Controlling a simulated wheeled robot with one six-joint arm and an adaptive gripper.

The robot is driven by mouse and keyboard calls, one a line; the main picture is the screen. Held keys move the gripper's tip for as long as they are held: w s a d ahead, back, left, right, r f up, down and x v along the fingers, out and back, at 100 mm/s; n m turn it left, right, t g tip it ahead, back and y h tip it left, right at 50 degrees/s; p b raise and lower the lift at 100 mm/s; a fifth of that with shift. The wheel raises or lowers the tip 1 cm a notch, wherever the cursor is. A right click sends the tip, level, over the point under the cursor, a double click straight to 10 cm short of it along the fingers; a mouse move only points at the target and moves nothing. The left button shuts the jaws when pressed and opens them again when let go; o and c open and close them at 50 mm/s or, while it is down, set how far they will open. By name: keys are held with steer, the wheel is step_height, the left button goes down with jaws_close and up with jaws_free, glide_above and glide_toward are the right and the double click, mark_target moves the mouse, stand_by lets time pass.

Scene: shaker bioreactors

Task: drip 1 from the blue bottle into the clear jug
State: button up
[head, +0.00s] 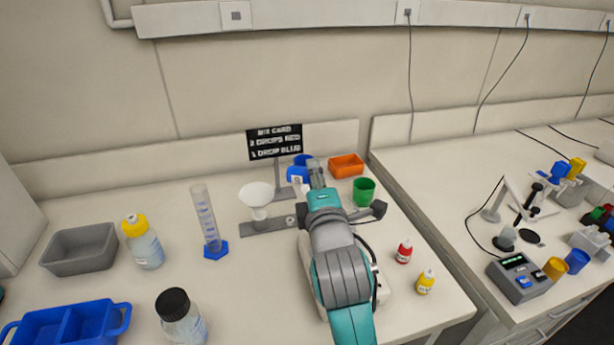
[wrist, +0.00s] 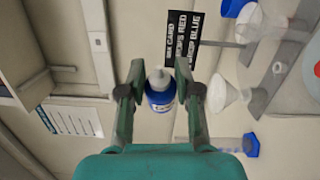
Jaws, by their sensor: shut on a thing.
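The blue bottle (wrist: 159,97), with a pale nozzle and a white label, is between my two fingers in the wrist view. My gripper (wrist: 160,92) is shut on it. In the head view my gripper (head: 314,170) is at the back of the bench, right of the mix card, and my arm hides part of the bench. A clear, see-through vessel (wrist: 288,12), perhaps the clear jug, is at the top right of the wrist view, apart from the bottle. In the head view I cannot make out the jug.
The mix card (head: 275,143) and white funnel (head: 257,195) stand left of my arm. A measuring cylinder (head: 206,218) is further left. An orange tray (head: 346,165) and green cup (head: 364,191) are right. Red (head: 404,251) and yellow (head: 426,282) bottles stand near the front right.

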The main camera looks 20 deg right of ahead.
steer(key=shift+s+d+r+m, duration=0.1)
steer(key=shift+s+d+m, duration=0.2)
steer(key=shift+d, duration=0.2)
steer(key=shift+s+d+r+m+t+h, duration=0.15)
steer(key=shift+s+d+m+t+h, duration=0.2)
steer(key=shift+m, duration=0.5)
steer(key=shift+s+d+r+m+t+h, duration=0.15)
steer(key=shift+d+m+t, duration=0.3)
steer(key=shift+m, duration=0.4)
steer(key=shift+r+m+t+h, duration=0.2)
steer(key=shift+m+h, duration=0.1)
steer(key=shift+m, duration=0.6)
steer(key=shift+r+m+t+h, duration=0.1)
steer(key=shift+m+t+h, duration=0.15)
steer(key=shift+m, duration=0.65)
steer(key=shift+d, duration=0.1)
steer(key=n, duration=0.2)
steer(key=r+n+g+y, duration=0.1)
steer(key=n, duration=0.1)
